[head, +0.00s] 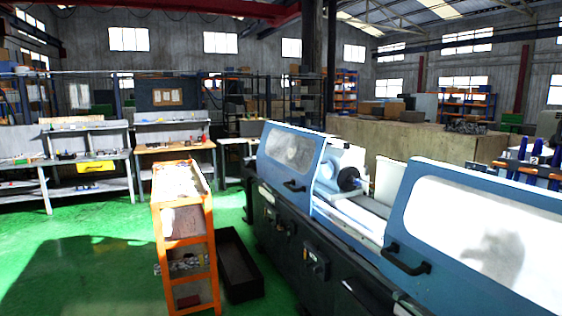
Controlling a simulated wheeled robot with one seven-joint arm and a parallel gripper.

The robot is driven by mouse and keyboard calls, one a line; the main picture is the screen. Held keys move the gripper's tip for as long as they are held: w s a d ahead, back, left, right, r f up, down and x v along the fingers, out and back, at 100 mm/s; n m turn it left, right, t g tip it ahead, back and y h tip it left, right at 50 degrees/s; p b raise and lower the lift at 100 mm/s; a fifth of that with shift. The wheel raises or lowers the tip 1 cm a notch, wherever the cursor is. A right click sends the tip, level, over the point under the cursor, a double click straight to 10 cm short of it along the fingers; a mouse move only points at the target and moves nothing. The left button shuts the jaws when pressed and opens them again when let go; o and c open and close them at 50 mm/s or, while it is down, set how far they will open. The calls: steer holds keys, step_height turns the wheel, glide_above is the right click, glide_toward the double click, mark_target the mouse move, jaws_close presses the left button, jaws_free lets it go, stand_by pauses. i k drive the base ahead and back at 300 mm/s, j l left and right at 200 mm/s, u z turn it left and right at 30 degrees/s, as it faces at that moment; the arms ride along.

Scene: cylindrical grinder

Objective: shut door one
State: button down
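The grinder has two blue sliding doors with clear windows. The left door (291,160) is farther away and has a black handle (293,186). The right door (480,235) is nearer and has a black handle (405,262) at its lower left. A wide gap stands open between the doors and shows a dark round part (348,178) and the machine bed (350,212). No label shows which is door one. My gripper is not in view. The right door runs out of the frame.
The machine's dark base (300,240) carries control boxes on its front. An orange rack (188,240) and a black bin (238,265) stand on the floor left of the machine. Green floor (90,265) is clear at the lower left. Workbenches line the back.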

mark_target(293, 153)
steer(key=i+j+u, duration=0.15)
steer(key=i, duration=0.5)
steer(key=i+u, duration=0.1)
steer(key=i, duration=0.55)
steer(key=i+u, duration=0.15)
steer(key=i, duration=0.5)
steer(key=i+l+u, duration=0.1)
steer(key=i, duration=0.55)
steer(key=i+l+u, duration=0.15)
steer(key=i, duration=0.5)
steer(key=i+l+u, duration=0.25)
steer(key=i+u, duration=0.15)
steer(key=i, duration=0.15)
steer(key=i+l+u, duration=0.4)
steer(key=i, duration=0.1)
